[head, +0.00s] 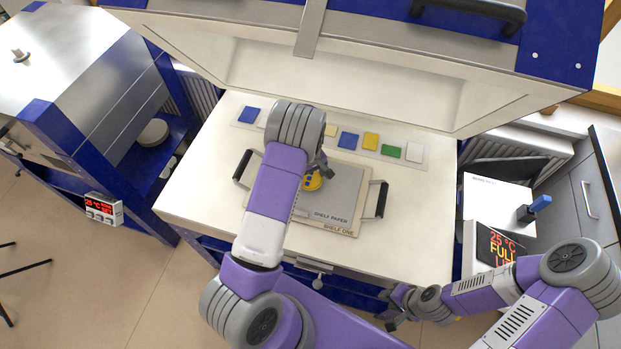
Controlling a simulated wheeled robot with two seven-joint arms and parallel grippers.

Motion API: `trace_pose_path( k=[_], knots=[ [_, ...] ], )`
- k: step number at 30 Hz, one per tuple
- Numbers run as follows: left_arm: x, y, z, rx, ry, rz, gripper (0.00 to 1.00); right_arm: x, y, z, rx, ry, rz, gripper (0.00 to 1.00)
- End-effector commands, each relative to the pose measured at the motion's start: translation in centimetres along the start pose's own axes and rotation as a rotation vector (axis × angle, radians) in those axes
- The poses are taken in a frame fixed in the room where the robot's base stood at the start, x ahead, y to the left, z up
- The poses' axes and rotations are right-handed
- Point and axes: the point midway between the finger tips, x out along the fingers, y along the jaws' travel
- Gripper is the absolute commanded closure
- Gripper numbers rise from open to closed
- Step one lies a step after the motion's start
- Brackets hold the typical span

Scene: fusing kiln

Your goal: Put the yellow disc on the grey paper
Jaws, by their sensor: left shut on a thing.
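The yellow disc (312,182) is at the left part of the grey paper (346,187), partly hidden by my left arm. The paper, marked "SHELF PAPER", lies on a beige shelf board (348,231) with black handles at both sides. My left gripper (321,171) is over the paper, shut on the yellow disc; its fingertips are mostly hidden. I cannot tell whether the disc touches the paper. My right gripper (391,317) is in front of the kiln table, away from the paper, too small to tell if open.
Coloured squares, among them a blue one (348,140) and a green one (393,151), lie in a row behind the board. The raised kiln lid (350,75) overhangs the back. A display box (494,248) stands at the right.

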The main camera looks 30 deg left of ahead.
Motion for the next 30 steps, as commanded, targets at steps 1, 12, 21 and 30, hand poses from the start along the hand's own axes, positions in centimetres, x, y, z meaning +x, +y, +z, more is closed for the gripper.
trace_pose_path(
  k=[1, 12, 21, 30],
  knots=[
    [0.9, -0.1, 0.0, 0.000, -0.002, -0.003, 0.49, 0.0, 0.0, 0.0, 0.000, 0.000, 0.000, 0.66],
    [2.3, 0.0, 0.0, -0.001, 0.000, 0.000, 0.49, 0.1, 0.0, 0.0, 0.000, 0.000, 0.000, 0.66],
    [2.6, 0.0, 0.0, -0.001, 0.000, 0.000, 0.00, 0.3, 0.1, 0.0, 0.000, 0.000, 0.000, 0.66],
    [1.3, 0.1, -0.1, 0.000, 0.003, 0.003, 0.00, 0.0, 0.0, 0.0, 0.000, 0.001, 0.000, 0.66]
  ],
)
